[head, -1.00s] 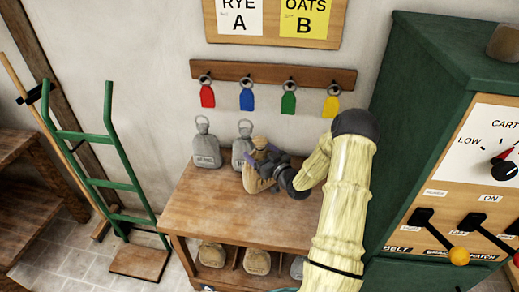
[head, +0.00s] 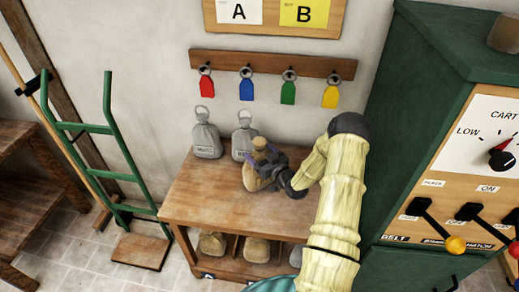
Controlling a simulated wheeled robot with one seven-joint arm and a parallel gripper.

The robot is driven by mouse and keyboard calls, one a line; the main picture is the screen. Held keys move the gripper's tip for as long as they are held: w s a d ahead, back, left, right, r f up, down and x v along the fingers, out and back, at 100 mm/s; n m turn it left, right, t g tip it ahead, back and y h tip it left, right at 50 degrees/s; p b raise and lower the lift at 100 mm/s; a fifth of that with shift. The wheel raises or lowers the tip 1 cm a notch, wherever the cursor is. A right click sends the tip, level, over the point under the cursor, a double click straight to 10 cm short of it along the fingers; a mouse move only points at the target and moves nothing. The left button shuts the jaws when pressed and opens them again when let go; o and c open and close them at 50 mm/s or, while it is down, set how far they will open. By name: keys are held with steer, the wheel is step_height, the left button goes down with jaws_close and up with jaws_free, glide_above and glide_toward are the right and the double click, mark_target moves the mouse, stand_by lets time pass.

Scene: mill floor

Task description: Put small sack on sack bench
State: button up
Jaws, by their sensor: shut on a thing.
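The sack bench (head: 200,200) is a wooden table against the wall, with a shelf under its top. Two grey sacks, one at the left (head: 206,135) and one behind the tan sack (head: 242,138), stand at the back of the bench.
Several sacks, such as a tan one (head: 213,244), sit in the lower shelf. A green hand truck (head: 118,170) stands left of the bench. A green control cabinet (head: 420,110) with levers stands at the right. Coloured tags hang on a rail (head: 270,64) above. The bench front is clear.

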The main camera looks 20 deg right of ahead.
steer(key=o, duration=2)
steer(key=shift+r, duration=0.15)
steer(key=s, duration=0.4)
steer(key=s+d+b, duration=0.1)
steer(key=s, duration=0.3)
steer(key=s+d+b, duration=0.1)
steer(key=s, duration=0.3)
steer(key=shift+d, duration=0.15)
steer(key=shift+w, duration=0.15)
